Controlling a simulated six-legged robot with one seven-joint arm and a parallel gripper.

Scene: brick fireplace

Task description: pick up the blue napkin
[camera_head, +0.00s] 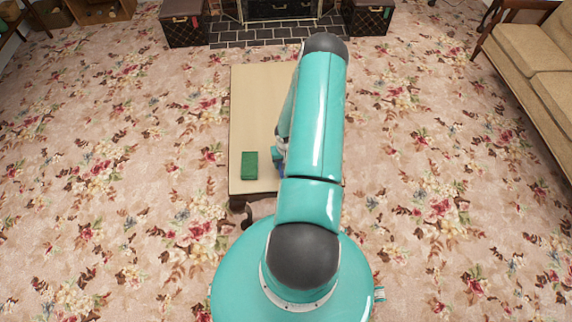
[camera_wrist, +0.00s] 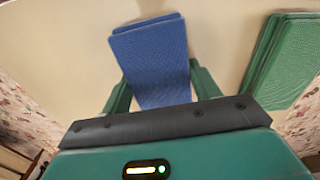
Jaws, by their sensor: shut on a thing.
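The blue napkin (camera_wrist: 151,48) is a folded, textured rectangle in the wrist view. It stands between the two green fingers of my gripper (camera_wrist: 160,86), which is shut on it. The napkin's lower end is hidden behind the gripper body. In the head view, only a small blue bit of the napkin (camera_head: 282,171) shows beside my arm, and my gripper (camera_head: 277,157) is mostly hidden by the arm. The napkin is over the near part of the pale table (camera_head: 258,95); I cannot tell whether it touches the top.
A green folded cloth (camera_head: 249,165) lies on the table left of my gripper; it is at the right in the wrist view (camera_wrist: 285,60). The table's far left part is clear. A sofa (camera_head: 530,50) stands right, with two trunks (camera_head: 185,22) (camera_head: 371,17) by the hearth.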

